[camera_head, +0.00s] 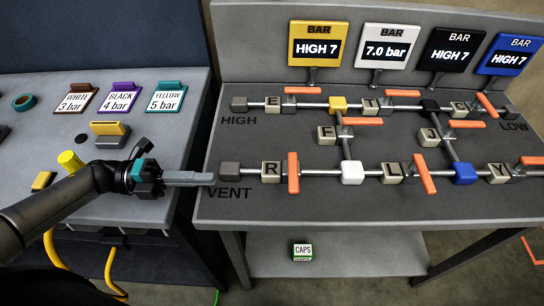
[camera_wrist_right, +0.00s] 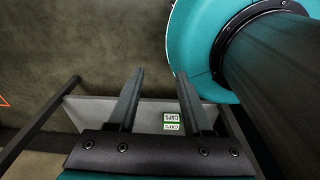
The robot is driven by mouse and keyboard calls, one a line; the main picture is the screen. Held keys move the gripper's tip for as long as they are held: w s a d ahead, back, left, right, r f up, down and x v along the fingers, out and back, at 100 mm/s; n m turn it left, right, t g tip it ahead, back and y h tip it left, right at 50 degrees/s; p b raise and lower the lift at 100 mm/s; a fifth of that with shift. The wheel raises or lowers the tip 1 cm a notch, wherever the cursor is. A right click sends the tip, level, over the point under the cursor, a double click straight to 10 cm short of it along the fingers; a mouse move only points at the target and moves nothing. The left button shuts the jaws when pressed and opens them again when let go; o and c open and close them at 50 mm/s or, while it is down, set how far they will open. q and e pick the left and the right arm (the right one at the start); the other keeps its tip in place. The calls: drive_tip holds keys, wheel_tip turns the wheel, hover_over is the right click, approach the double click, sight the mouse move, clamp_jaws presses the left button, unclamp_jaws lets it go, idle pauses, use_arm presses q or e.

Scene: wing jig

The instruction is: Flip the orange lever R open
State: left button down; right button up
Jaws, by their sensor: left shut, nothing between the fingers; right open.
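The orange lever R (camera_head: 293,172) stands crosswise to the lower pipe, just right of the beige block marked R (camera_head: 271,172). My left gripper (camera_head: 212,178) is shut and empty. It points right, with its tips near the grey end block above the word VENT, left of block R and apart from the lever. My right gripper (camera_wrist_right: 160,73) shows only in the right wrist view. It is open and empty, with the lower shelf and floor beyond it; the lever is not in that view.
Other orange levers, such as the one by block L (camera_head: 424,174), sit along the pipes. A white block (camera_head: 352,172) is right of lever R. Gauge signs stand behind. A caps box (camera_head: 303,252) lies on the lower shelf (camera_head: 370,262). A side table (camera_head: 190,120) is at left.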

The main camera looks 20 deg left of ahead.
sight(293, 175)
use_arm(q)
drive_tip(key=shift+w+a, duration=0.1)
drive_tip(key=p+x, duration=0.2)
drive_tip(key=x, duration=1.2)
use_arm(e)
drive_tip(key=shift+s+r, duration=0.25)
drive_tip(key=shift+r, duration=0.25)
drive_tip(key=shift+s+r, duration=0.25)
drive_tip(key=shift+r, duration=0.2)
drive_tip(key=shift+r, duration=0.15)
